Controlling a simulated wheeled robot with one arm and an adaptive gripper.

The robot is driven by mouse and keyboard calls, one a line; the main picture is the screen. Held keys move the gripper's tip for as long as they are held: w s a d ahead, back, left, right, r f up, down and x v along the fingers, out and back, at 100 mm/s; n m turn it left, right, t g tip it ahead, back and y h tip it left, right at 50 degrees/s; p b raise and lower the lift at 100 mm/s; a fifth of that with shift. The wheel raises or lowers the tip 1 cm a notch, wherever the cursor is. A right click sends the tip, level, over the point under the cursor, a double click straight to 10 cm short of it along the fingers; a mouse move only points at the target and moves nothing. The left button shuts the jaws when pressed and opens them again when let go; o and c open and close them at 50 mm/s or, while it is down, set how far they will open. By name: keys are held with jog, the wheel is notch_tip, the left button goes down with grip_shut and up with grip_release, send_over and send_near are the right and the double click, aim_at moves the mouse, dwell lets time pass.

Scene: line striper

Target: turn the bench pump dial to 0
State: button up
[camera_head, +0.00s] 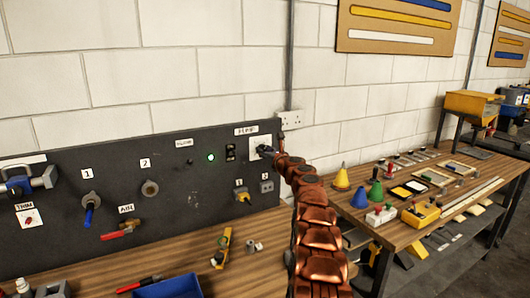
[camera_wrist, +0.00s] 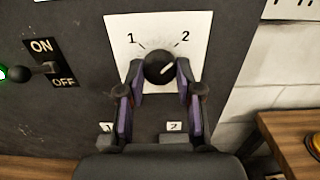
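The pump dial is a round black knob (camera_wrist: 158,67) on a white plate (camera_wrist: 198,24) in the wrist view. No 0 is visible; my fingers cover part of the plate's lower sides. My gripper (camera_wrist: 160,70) has one finger on each side of the knob, and both fingertips look to be against it. In the head view my gripper (camera_head: 265,150) is at the white dial plate (camera_head: 255,141) under the PUMP label, and it hides most of the dial.
An ON/OFF toggle switch (camera_wrist: 48,68) is left of the dial, beside a green light (camera_head: 211,157). Two sockets (camera_head: 266,186) sit below the dial. The dark panel (camera_head: 190,200) ends just right of the dial. A second bench (camera_head: 400,232) with cones and tools is at right.

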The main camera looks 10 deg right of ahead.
grip_shut()
jog(key=shift+b, duration=0.3)
